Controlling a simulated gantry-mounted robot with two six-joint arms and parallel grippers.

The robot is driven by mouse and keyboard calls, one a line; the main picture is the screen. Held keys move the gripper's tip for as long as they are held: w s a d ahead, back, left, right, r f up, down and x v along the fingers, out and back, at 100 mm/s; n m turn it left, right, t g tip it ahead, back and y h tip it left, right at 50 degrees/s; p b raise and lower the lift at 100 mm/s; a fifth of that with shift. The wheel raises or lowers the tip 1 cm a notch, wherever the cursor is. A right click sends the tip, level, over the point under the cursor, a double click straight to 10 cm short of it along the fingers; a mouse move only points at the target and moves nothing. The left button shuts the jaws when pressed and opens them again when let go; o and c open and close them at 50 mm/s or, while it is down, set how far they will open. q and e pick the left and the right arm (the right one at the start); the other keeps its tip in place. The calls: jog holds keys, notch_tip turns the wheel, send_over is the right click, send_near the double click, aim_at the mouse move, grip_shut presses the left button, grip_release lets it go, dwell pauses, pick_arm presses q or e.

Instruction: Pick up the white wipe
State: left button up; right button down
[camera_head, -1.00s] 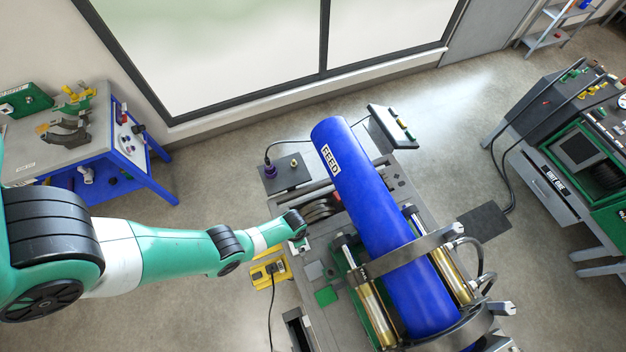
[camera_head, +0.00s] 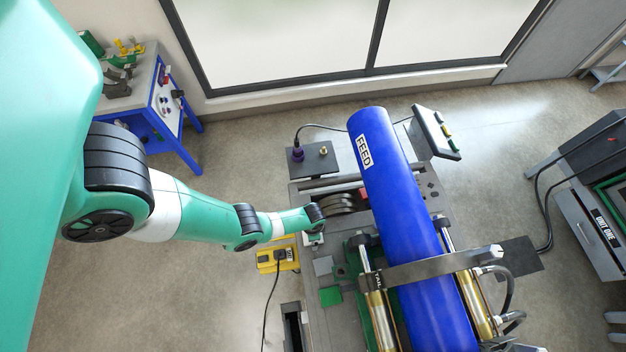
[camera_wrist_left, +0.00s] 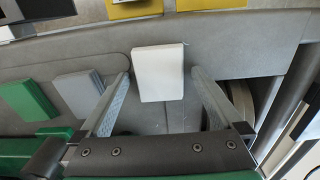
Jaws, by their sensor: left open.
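The white wipe (camera_wrist_left: 158,72) shows in the left wrist view as a pale, folded rectangle on the grey cart top. It lies between the two open fingertips of my left gripper (camera_wrist_left: 160,78), with a gap on each side. Whether the fingers are down at its height I cannot tell. In the head view my left gripper (camera_head: 314,234) is over the left side of the cart, and the wipe is not clearly seen there. My right gripper is in neither view.
A grey block (camera_wrist_left: 80,92) and a green block (camera_wrist_left: 28,100) lie left of the wipe. The blue pipe (camera_head: 400,210) is clamped on the cart, right of my gripper.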

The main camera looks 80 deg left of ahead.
pick_arm(q)
jog(key=shift+r, duration=0.1)
jog(key=c, duration=1.2)
jog(key=shift+c, duration=0.2)
